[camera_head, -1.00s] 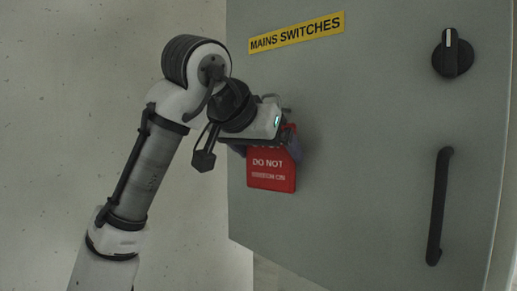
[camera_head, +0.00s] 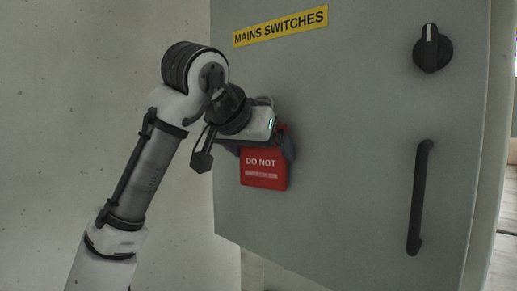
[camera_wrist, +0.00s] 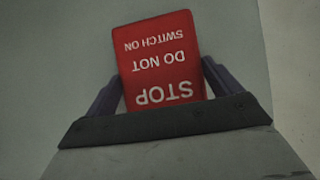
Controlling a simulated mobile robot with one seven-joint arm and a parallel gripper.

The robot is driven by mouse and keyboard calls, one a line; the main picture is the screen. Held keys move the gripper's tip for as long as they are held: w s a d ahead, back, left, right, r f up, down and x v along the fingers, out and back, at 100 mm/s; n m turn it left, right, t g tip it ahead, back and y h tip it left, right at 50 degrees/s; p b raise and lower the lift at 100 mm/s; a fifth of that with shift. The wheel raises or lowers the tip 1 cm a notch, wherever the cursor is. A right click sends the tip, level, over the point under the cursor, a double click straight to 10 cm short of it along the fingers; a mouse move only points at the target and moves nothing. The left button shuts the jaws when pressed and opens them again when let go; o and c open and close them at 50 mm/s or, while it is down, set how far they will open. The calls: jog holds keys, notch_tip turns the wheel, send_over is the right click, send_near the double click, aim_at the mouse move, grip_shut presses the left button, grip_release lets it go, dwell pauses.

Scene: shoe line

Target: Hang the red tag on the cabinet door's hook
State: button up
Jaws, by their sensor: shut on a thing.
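The red tag (camera_head: 264,169) hangs below my gripper (camera_head: 285,147) in the head view, close in front of the grey cabinet door (camera_head: 350,130). The tag reads "DO NOT" there, and its top is hidden behind the gripper. In the wrist view the tag (camera_wrist: 160,62) appears upside down, with "STOP DO NOT SWITCH ON" in white, between the two dark fingers of my gripper (camera_wrist: 163,85). The gripper is shut on the tag. The hook cannot be seen in either view. I cannot tell whether the tag touches the door.
A yellow "MAINS SWITCHES" label (camera_head: 280,27) is above the gripper on the door. A black rotary switch (camera_head: 432,48) and a long black handle (camera_head: 419,197) are at the door's right. A plain pale wall (camera_head: 80,90) is at the left.

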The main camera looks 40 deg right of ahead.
jog(key=o, duration=0.7)
jog(key=shift+a, duration=0.1)
jog(key=b+v, duration=0.3)
jog(key=v, duration=1)
jog(key=shift+s+a+r, duration=0.15)
jog(key=shift+a, duration=0.1)
